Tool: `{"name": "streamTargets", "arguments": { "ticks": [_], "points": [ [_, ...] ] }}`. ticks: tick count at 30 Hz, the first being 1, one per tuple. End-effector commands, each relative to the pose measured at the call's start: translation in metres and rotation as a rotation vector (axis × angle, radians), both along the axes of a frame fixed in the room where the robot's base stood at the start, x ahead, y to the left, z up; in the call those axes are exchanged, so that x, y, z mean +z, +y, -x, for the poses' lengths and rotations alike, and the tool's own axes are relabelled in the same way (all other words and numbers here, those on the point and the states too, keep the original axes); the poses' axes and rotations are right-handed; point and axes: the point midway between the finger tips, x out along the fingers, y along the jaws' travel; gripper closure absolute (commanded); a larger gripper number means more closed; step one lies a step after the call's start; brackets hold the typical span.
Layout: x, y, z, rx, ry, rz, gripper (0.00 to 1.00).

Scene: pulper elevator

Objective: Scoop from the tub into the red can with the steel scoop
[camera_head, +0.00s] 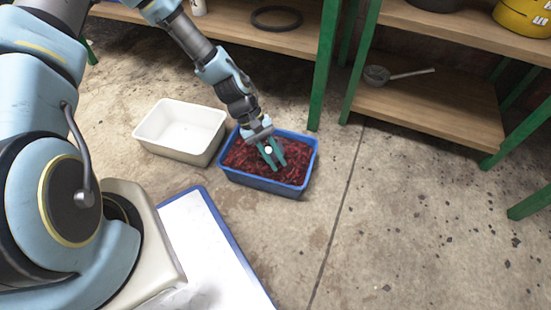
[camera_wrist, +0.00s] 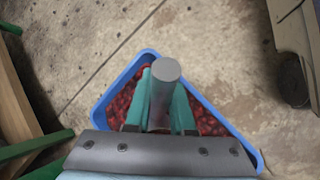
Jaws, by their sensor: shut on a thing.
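The blue tub (camera_head: 268,183) stands on the floor, filled with dark red berry-like pieces (camera_head: 291,168). It also shows in the wrist view (camera_wrist: 120,81) below my gripper. My gripper (camera_head: 271,156) points down over the tub's middle, its teal fingers close to the red pieces. In the wrist view my gripper (camera_wrist: 160,108) is shut on a grey round-ended handle (camera_wrist: 166,70), which I take for the steel scoop. The scoop's bowl is hidden, so I cannot tell whether it is in the pieces. No red can shows in either view.
An empty white tub (camera_head: 182,134) stands just left of the blue tub. A wooden shelf with green posts (camera_head: 430,107) at upper right holds a long-handled ladle-like tool (camera_head: 377,75). Another shelf (camera_head: 230,30) stands behind. The concrete floor right of the tub is clear.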

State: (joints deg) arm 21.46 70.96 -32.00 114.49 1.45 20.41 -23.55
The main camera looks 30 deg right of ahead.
Motion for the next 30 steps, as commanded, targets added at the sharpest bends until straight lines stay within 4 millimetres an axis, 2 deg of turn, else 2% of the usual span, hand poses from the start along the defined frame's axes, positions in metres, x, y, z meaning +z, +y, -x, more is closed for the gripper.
{"name": "streamTargets", "arguments": {
  "ticks": [1, 12, 17, 30],
  "points": [
    [0.011, 0.0, 0.0, -0.001, 0.0, 0.001, 1.0],
    [0.041, 0.0, 0.0, 0.0, 0.0, 0.0, 1.0],
    [0.04, -0.001, 0.003, -0.005, -0.029, -0.017, 1.0],
    [0.028, -0.006, 0.011, -0.007, -0.262, -0.139, 1.0]
  ]
}}
